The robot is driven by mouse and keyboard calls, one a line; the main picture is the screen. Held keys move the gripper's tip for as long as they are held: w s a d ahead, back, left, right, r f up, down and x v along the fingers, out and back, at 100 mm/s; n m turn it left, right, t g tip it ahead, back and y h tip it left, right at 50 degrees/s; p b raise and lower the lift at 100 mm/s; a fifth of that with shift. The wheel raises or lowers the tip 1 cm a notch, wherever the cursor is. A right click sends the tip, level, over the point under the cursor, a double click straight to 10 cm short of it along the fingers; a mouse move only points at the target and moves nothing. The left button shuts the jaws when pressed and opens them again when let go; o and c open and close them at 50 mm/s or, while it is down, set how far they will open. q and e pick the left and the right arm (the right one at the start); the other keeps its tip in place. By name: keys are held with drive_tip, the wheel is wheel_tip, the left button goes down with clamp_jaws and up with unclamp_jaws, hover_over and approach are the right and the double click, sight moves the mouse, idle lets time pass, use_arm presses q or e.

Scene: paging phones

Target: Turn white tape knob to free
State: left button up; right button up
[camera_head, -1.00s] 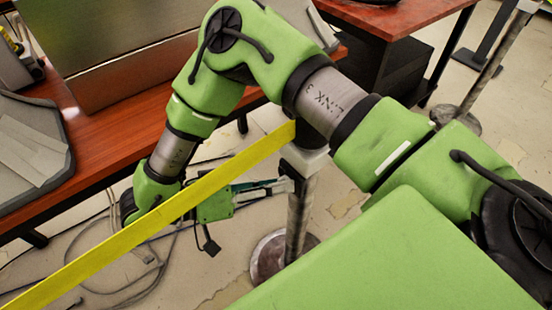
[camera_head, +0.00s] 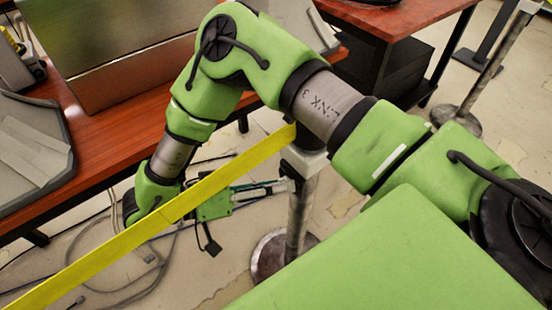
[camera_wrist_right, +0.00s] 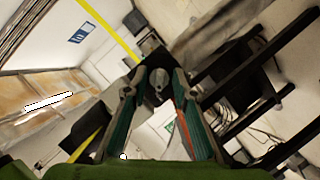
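A stanchion post (camera_head: 296,215) stands on the floor at the middle of the head view, with a black top and a pale collar (camera_head: 303,161). A yellow tape (camera_head: 170,212) runs from its head to the lower left. My right gripper (camera_head: 290,186) points at the post just below the collar. In the wrist view my right gripper (camera_wrist_right: 159,90) has its fingers apart, with a small grey round knob (camera_wrist_right: 158,86) on a dark part between the tips. I cannot tell whether the tips touch it. No white knob is clearly distinct. My left gripper is out of view.
A red-brown table (camera_head: 110,140) with a metal box (camera_head: 150,60) stands at the left. Another table (camera_head: 410,15) is at the back right. A second post (camera_head: 490,70) stands at the right. Cables (camera_head: 120,265) lie on the floor at lower left.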

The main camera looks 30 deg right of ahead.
drive_tip(key=v, duration=0.7)
drive_tip(key=shift+a, duration=0.3)
drive_tip(key=shift+r, duration=0.1)
